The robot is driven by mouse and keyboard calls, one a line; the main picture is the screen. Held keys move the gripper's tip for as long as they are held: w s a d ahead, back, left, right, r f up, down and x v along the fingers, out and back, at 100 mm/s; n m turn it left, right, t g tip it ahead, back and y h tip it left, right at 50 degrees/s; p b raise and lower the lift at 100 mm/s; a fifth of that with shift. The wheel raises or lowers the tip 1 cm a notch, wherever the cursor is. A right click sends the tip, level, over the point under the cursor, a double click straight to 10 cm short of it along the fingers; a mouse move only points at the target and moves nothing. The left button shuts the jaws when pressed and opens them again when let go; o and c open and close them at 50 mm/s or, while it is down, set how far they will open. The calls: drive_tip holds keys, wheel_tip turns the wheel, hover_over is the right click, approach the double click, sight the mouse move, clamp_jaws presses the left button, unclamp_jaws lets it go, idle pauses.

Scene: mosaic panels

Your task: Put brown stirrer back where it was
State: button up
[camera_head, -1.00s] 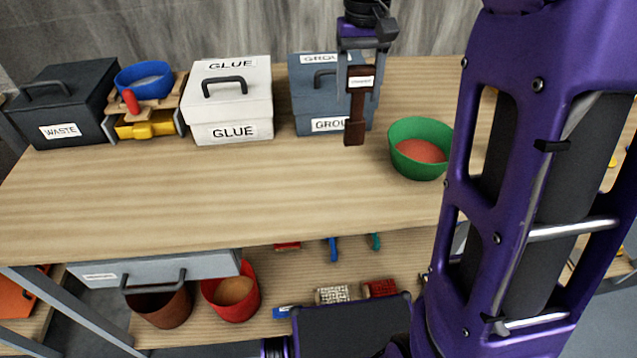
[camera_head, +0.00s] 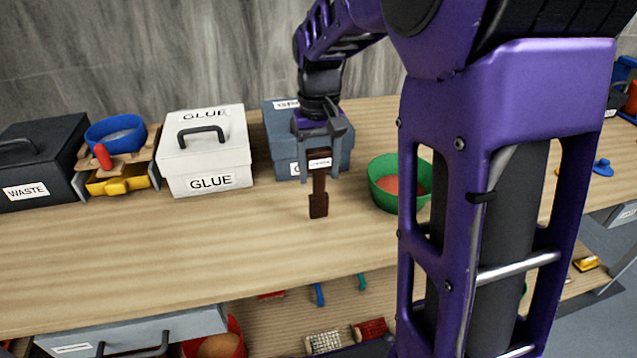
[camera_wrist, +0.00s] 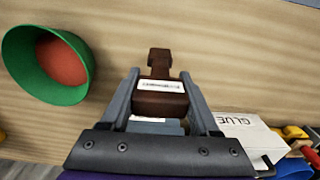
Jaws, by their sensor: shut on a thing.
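The brown stirrer (camera_head: 318,188) has a white label near its top and hangs upright in my gripper (camera_head: 322,150). My gripper is shut on its labelled upper end. In the wrist view the stirrer (camera_wrist: 158,95) sits between the two fingers of my gripper (camera_wrist: 160,98), its narrower part pointing away. In the head view it is in front of the blue-grey grout box (camera_head: 283,160) and left of the green bowl (camera_head: 378,192). I cannot tell whether its lower end touches the table.
A white glue box (camera_head: 208,160), a black waste box (camera_head: 40,165) and a blue bowl (camera_head: 112,134) on a wooden rack stand along the back left. The bench top (camera_head: 150,245) in front is clear. Tools and a red bucket (camera_head: 232,340) are on the lower shelf.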

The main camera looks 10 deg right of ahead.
drive_tip(key=shift+f, duration=1.6)
drive_tip(key=o, duration=1.4)
drive_tip(key=shift+c, duration=0.2)
wheel_tip(320, 180, up, 12)
drive_tip(key=shift+r+p, duration=0.1)
drive_tip(key=shift+p, duration=0.6)
drive_tip(key=shift+a, duration=0.1)
